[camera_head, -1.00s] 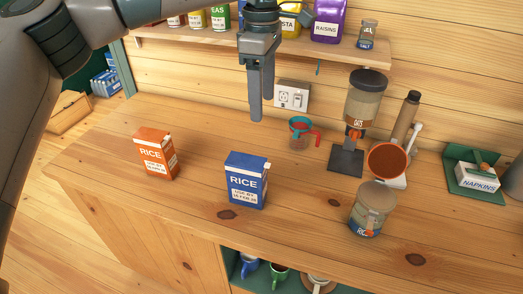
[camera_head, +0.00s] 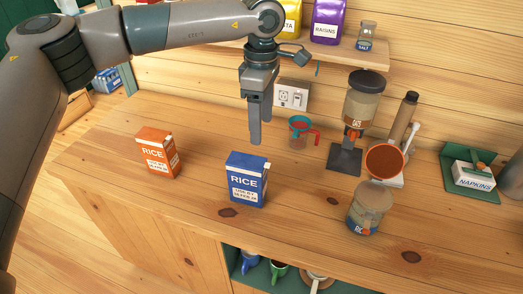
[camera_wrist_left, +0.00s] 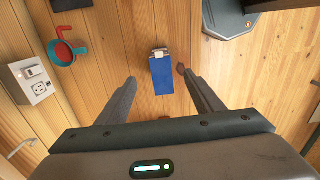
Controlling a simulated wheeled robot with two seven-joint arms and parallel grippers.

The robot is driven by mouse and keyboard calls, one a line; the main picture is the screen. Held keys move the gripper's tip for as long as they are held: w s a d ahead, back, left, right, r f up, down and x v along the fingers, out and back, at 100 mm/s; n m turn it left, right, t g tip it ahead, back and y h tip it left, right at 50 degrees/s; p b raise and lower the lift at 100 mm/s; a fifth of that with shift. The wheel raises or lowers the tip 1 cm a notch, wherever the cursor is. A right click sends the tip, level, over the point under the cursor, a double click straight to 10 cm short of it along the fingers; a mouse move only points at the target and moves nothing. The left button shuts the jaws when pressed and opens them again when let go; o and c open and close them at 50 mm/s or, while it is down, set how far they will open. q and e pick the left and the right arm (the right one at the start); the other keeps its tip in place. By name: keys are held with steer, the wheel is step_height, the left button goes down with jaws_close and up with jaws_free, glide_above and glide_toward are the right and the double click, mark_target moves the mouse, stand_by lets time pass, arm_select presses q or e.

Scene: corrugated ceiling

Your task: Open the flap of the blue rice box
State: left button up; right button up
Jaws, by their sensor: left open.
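The blue rice box (camera_head: 246,181) stands upright on the wooden counter, its label facing the front. In the left wrist view the blue box (camera_wrist_left: 162,76) shows from above, with a pale flap or spout (camera_wrist_left: 160,54) at one end of its top. My left gripper (camera_head: 261,138) hangs pointing down above and behind the blue box, apart from it. In the left wrist view its two fingers (camera_wrist_left: 163,96) are spread, with the box beyond and between them and nothing held. My right gripper does not show.
An orange rice box (camera_head: 157,153) stands left of the blue one. A measuring cup (camera_head: 301,132), a dispenser (camera_head: 361,105) and a glass jar (camera_head: 369,207) stand to the right. A wall shelf (camera_head: 330,54) is behind my arm. The counter around the blue box is clear.

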arm_select(q)
steer(key=p, duration=0.4)
glide_toward(261, 164)
step_height(261, 164, down, 5)
steer(key=shift+f, duration=0.15)
steer(key=shift+f+p, duration=0.35)
steer(key=shift+f, duration=0.45)
